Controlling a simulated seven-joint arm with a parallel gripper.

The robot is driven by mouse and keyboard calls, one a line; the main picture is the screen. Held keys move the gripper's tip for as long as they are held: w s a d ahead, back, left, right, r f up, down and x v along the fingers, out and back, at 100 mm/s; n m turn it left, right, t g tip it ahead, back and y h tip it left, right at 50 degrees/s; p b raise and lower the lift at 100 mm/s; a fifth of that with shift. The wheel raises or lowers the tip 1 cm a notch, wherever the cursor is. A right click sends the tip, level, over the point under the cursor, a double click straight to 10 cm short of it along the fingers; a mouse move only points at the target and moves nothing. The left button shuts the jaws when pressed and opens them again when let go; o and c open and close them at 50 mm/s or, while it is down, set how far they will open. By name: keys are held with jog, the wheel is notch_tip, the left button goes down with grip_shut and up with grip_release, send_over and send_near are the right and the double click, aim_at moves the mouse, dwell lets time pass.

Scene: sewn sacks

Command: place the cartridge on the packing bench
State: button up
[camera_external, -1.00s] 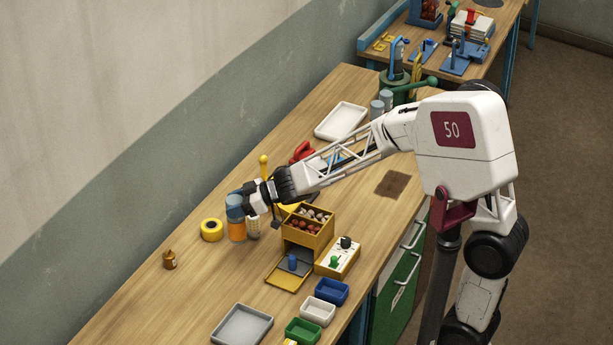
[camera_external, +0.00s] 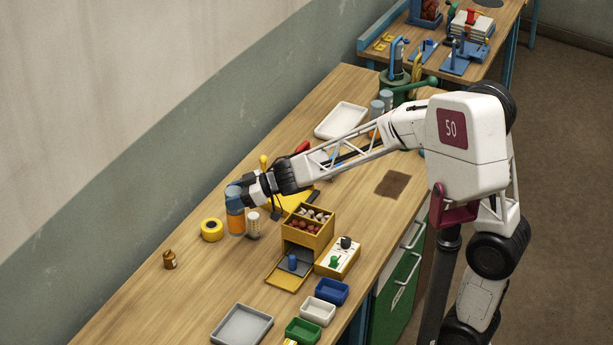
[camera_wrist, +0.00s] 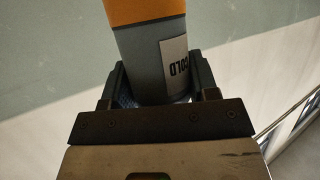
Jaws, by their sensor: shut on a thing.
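The cartridge (camera_external: 236,224) is a cylinder with an orange end and a blue-grey body. My gripper (camera_external: 236,196) is shut on its blue-grey part and holds it roughly upright, orange end down, over the left part of the packing bench (camera_external: 130,300). In the wrist view the cartridge (camera_wrist: 148,45) sits between the two fingers (camera_wrist: 155,85), with a pale label ending in "OLD" partly in sight. I cannot tell whether its lower end touches the bench.
A white cylinder (camera_external: 253,226) stands close at the right, a yellow tape roll (camera_external: 212,230) at the left. A small brown bottle (camera_external: 169,260) stands farther left. A yellow dispenser box (camera_external: 310,225) and small bins (camera_external: 318,311) lie to the right. The front left bench is clear.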

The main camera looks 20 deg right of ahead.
jog(key=shift+w+d+r, duration=0.1)
jog(key=shift+d+r, duration=0.05)
jog(key=shift+r, duration=0.45)
jog(key=shift+w+d+r, duration=0.1)
jog(key=shift+r, duration=0.45)
jog(key=w+d+m+t+h, duration=0.1)
jog(key=w+d, duration=0.7)
jog(key=d, duration=0.3)
jog(key=w+d+m+t, duration=0.2)
jog(key=w+d, duration=0.5)
jog(key=d, duration=0.4)
jog(key=w+d+m+t+h, duration=0.1)
jog(key=w+d, duration=0.7)
jog(key=d, duration=0.3)
jog(key=w+d+m+t+h, duration=0.2)
jog(key=w+d, duration=0.1)
jog(key=d, duration=2)
notch_tip(320, 180, down, 10)
jog(key=shift+w+a+y, duration=0.15)
jog(key=shift+w+y, duration=0.05)
jog(key=shift+y, duration=0.1)
jog(key=shift+w, duration=0.15)
jog(key=w+f, duration=0.1)
jog(key=w, duration=1.4)
jog(key=shift+w+d+f, duration=0.15)
jog(key=shift+w+d, duration=0.2)
jog(key=shift+d, duration=0.05)
